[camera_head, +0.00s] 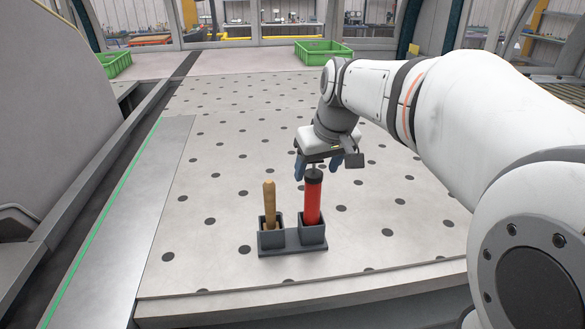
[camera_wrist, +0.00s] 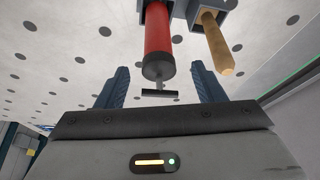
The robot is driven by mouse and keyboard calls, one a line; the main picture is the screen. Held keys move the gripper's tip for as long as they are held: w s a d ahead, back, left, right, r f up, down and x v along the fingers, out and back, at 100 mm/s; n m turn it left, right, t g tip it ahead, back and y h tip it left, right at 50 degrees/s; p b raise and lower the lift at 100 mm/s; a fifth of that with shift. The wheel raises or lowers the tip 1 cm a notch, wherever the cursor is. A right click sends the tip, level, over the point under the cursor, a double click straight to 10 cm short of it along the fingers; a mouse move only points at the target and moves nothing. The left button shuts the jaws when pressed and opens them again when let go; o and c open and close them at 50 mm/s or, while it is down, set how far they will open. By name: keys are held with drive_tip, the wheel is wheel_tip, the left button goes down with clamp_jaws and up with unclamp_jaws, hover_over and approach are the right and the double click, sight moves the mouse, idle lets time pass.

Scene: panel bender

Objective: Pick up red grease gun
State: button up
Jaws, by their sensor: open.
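The red grease gun (camera_head: 313,200) stands upright in the right cup of a dark grey two-cup holder (camera_head: 292,241) on the perforated table. Its black cap and T-shaped handle point up. My gripper (camera_head: 318,172) is above and slightly behind it, fingers spread and pointing down. In the wrist view the red grease gun (camera_wrist: 158,45) hangs from the top of the picture. Its T-handle lies across the gap between the two blue fingers of my gripper (camera_wrist: 160,82). The fingers are open and hold nothing; whether they touch the handle I cannot tell.
A wooden handle (camera_head: 269,205) stands in the holder's left cup, close beside the grease gun; it also shows in the wrist view (camera_wrist: 217,45). Green crates (camera_head: 323,50) stand at the back. The perforated table (camera_head: 215,150) around the holder is clear.

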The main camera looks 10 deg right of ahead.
sight(312, 187)
drive_tip(key=x, duration=0.7)
drive_tip(key=shift+w+d+f+p, duration=0.1)
drive_tip(key=shift+f+p, duration=0.2)
drive_tip(key=shift+f, duration=0.05)
drive_tip(key=shift+c, duration=0.4)
drive_tip(key=shift+r, duration=0.1)
drive_tip(key=c, duration=1.2)
